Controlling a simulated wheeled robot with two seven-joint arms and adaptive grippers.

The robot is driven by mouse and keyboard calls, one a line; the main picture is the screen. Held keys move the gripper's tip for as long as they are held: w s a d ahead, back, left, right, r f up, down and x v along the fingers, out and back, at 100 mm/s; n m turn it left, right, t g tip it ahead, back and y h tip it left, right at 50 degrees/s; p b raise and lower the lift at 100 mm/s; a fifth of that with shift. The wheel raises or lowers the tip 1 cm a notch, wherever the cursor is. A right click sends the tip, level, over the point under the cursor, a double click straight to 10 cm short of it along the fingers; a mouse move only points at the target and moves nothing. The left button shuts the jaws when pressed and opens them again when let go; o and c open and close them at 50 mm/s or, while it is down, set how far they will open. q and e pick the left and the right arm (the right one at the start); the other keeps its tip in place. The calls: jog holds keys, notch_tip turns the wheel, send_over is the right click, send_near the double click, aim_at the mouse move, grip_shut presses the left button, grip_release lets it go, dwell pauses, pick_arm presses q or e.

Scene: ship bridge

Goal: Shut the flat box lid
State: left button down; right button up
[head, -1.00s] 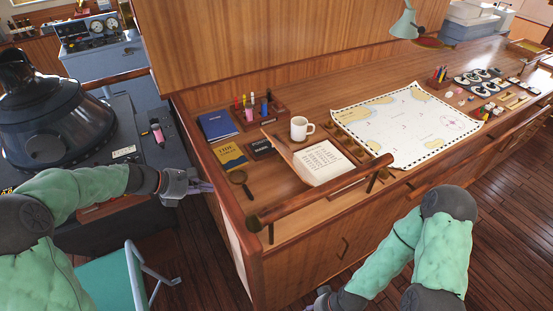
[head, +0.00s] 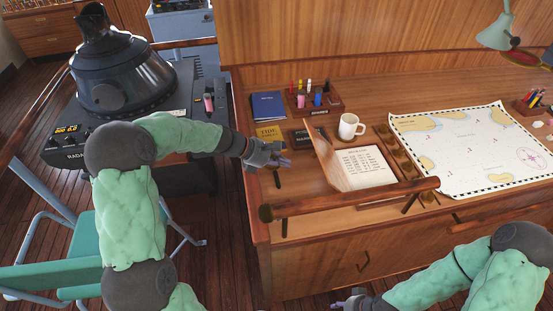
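The flat box (head: 388,183) lies on the desk's front left part, with a printed sheet (head: 366,162) showing inside it. Its wooden lid (head: 329,160) stands open at the box's left side, tilted up and leaning left. My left gripper (head: 284,162) is over the desk's left end, a short way left of the lid and apart from it. Its fingers point right, toward the lid; their gap is too small to judge. My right gripper (head: 341,303) is low at the bottom edge, in front of the desk and partly cut off.
A wooden rail (head: 350,199) runs along the desk's front edge before the box. A white mug (head: 350,126) stands behind the box. Books (head: 268,106) and a pen holder (head: 318,106) are behind my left gripper. A chart (head: 465,150) covers the desk to the right.

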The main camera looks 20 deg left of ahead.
pick_arm(q)
jog(key=w+d, duration=0.3)
jog(key=d, duration=0.2)
jog(key=shift+w+d, duration=0.15)
jog(key=shift+w, duration=0.15)
